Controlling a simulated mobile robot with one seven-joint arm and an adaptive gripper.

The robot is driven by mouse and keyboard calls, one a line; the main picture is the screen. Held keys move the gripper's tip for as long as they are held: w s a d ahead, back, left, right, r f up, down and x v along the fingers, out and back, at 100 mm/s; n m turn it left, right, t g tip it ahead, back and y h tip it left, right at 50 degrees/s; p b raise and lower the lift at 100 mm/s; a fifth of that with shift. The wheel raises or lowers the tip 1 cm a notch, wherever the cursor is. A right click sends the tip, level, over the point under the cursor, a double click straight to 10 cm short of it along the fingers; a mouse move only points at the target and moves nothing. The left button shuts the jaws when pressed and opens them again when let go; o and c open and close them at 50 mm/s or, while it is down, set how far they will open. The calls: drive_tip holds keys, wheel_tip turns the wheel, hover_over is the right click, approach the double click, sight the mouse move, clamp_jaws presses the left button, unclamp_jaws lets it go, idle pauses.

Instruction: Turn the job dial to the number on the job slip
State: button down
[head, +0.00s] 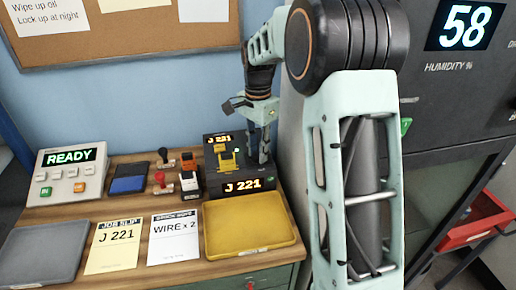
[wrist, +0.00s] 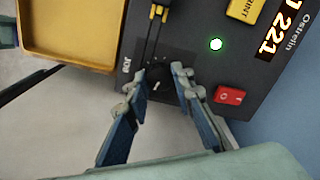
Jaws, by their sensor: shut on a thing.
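The job slip (head: 113,248) lies on the bench in the head view and reads J 221. The dark machine (head: 262,203) behind the yellow tray shows J 221 on its front display (head: 250,185). The fingers partly hide the dial. In the head view my gripper (head: 262,150) stands over the machine's right side.
A green lamp (wrist: 216,44) is lit near a red switch (wrist: 229,95) and a yellow print button (wrist: 245,8). The yellow tray (head: 250,250) is empty. Stamps (head: 188,183), a READY panel (head: 66,175) and a WIRE x 2 slip (head: 174,250) lie left.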

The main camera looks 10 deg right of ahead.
drive_tip(key=shift+n+p, duration=0.3)
drive_tip(key=shift+n, duration=0.9)
drive_tip(key=c, duration=1.7)
unclamp_jaws()
drive_tip(key=shift+o, duration=0.2)
wheel_tip(320, 180, up, 12)
